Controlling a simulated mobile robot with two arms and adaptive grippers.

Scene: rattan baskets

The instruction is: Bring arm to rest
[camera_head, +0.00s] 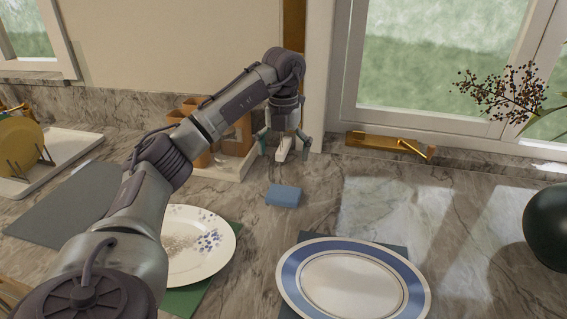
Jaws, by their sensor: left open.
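My left arm comes in from the lower left and reaches out over the counter. My left gripper (285,150) is at its far end, pointing down, with its fingers apart. A small whitish thing (284,146) shows between or behind the fingers; I cannot tell whether it touches them. A blue sponge-like block (284,195) lies on the counter just below and in front of the gripper, apart from it. My right gripper is not in view.
A floral plate (207,240) on a green mat and a blue-rimmed oval plate (290,284) lie in front. Brown containers (195,128) stand on a tray behind the arm. A dish rack (30,165) is at left, a dark round vase (548,226) at right. The right counter is mostly clear.

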